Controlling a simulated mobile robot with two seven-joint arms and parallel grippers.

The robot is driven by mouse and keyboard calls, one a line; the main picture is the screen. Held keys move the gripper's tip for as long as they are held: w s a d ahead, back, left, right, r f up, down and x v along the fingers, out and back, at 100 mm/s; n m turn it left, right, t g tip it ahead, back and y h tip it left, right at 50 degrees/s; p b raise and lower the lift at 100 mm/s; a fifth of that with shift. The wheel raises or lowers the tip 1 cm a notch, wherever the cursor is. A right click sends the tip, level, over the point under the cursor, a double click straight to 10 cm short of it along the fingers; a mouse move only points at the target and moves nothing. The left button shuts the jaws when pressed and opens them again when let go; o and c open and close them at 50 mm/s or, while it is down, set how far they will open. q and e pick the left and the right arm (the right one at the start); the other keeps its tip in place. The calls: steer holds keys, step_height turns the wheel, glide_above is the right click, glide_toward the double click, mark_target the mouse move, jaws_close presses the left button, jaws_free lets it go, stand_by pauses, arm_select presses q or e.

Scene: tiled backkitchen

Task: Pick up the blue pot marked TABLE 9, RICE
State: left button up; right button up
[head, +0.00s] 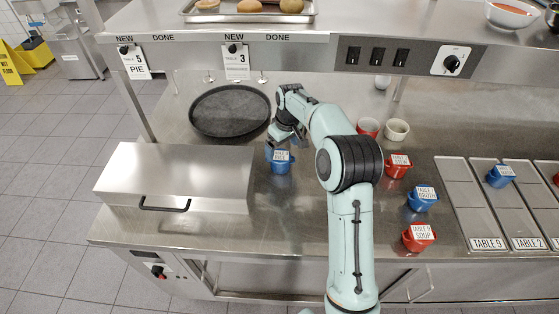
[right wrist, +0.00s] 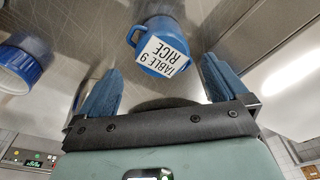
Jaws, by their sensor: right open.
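The blue pot marked TABLE 9, RICE (head: 281,168) stands on the steel counter, right of the closed steel box, with its white label facing up. In the right wrist view the pot (right wrist: 165,26) lies ahead of my fingers, with its label readable and a handle at its left. My right gripper (head: 284,138) is just behind the pot in the head view. In the right wrist view its two blue fingers (right wrist: 161,72) are spread apart, with nothing between them. My left gripper is not in view.
A steel box (head: 175,170) with a handle stands left of the pot. A round dark tray (head: 229,110) lies behind. Right of my arm stand red pots (head: 418,243) and a blue BROTH pot (head: 421,204). TABLE 9 (head: 468,205) and TABLE 2 trays are at the right.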

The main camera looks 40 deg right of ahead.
mark_target(280, 155)
steer(key=f, duration=0.2)
steer(key=shift+w+f, duration=0.3)
steer(key=shift+w, duration=0.05)
steer(key=f, duration=0.4)
steer(key=shift+a+f, duration=0.1)
steer(key=shift+a, duration=0.1)
steer(key=shift+w+f, duration=0.15)
steer(key=shift+f, duration=0.2)
steer(key=shift+c, duration=0.3)
steer(key=c, duration=1)
steer(key=shift+c, duration=0.7)
steer(key=shift+r, duration=0.15)
